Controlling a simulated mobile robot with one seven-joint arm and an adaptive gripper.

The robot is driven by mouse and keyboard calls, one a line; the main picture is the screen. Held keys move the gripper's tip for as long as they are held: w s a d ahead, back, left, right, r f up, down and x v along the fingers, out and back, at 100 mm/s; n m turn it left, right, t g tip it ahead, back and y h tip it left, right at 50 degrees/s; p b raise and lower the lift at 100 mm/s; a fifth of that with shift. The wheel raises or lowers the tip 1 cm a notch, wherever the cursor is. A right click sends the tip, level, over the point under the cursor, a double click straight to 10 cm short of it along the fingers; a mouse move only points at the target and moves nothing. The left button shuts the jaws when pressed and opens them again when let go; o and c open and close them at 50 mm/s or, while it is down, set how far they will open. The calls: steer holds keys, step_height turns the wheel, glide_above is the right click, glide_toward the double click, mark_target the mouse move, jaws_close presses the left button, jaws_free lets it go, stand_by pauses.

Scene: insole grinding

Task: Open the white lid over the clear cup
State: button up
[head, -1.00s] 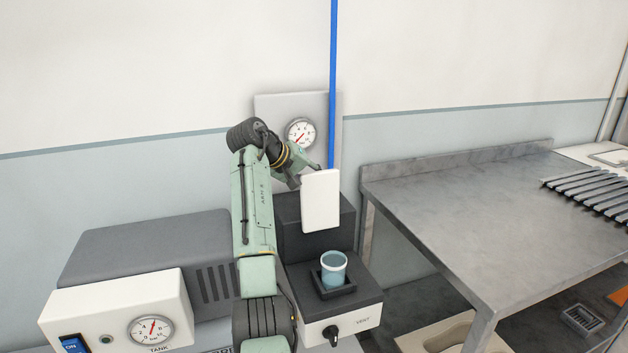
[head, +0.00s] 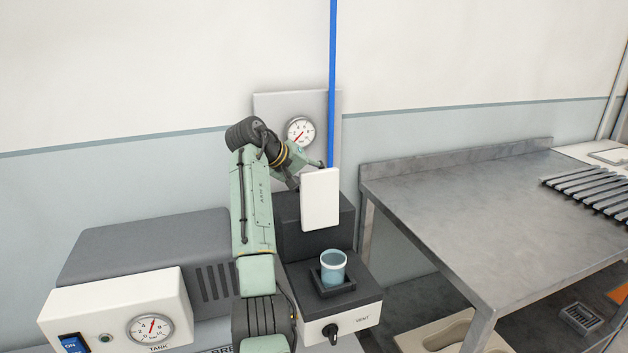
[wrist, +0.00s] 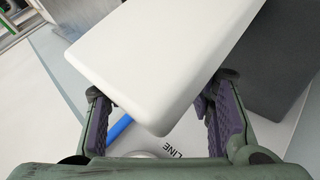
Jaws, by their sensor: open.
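The white lid (head: 320,199) stands upright, tilted back against or near the dark block behind the cup. The clear cup (head: 333,268) sits uncovered in a black square holder on the vent unit, and it looks bluish. My gripper (head: 308,178) is behind and beside the lid's upper left, its fingers partly hidden by the lid in the head view. In the wrist view the lid (wrist: 170,60) fills the upper middle, in front of my open gripper (wrist: 160,125), whose purple-padded fingers are spread to either side. I cannot tell whether a finger touches the lid.
A pressure gauge (head: 300,131) on a wall plate and a blue pipe (head: 332,80) are close behind my gripper. The vent knob (head: 331,332) is at the unit's front. A tank unit (head: 118,310) stands left. A metal table (head: 470,215) stands right, its near part clear.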

steer(key=v, duration=1.2)
steer(key=shift+f, duration=0.1)
